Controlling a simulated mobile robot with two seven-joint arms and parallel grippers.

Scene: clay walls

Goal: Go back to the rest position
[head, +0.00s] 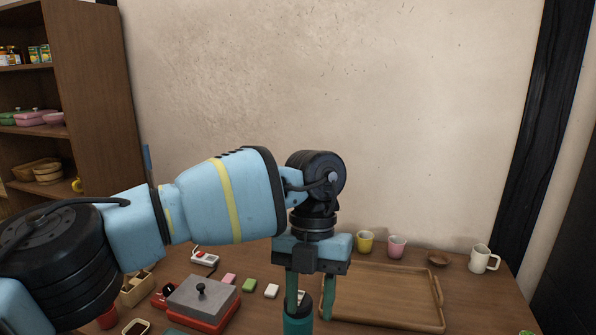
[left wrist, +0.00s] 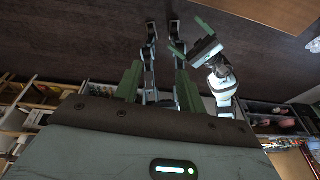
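My left arm reaches in from the left of the head view. My left gripper (head: 310,300) points down over the table, left of the wooden tray (head: 382,290). Its two green fingers stand apart with nothing seen between them in the left wrist view (left wrist: 157,85). A teal cylinder with a dark top (head: 298,326) shows close by the left finger in the head view; whether they touch I cannot tell. My right gripper is out of the head view. What looks like it, with green fingers apart and empty, shows in the left wrist view (left wrist: 190,40).
On the table are a grey and red box with a lever (head: 202,300), small coloured blocks (head: 249,286), a yellow cup (head: 364,242), a pink cup (head: 397,247), a small bowl (head: 439,260) and a white mug (head: 483,259). A shelf unit (head: 95,90) stands left; the wall is behind.

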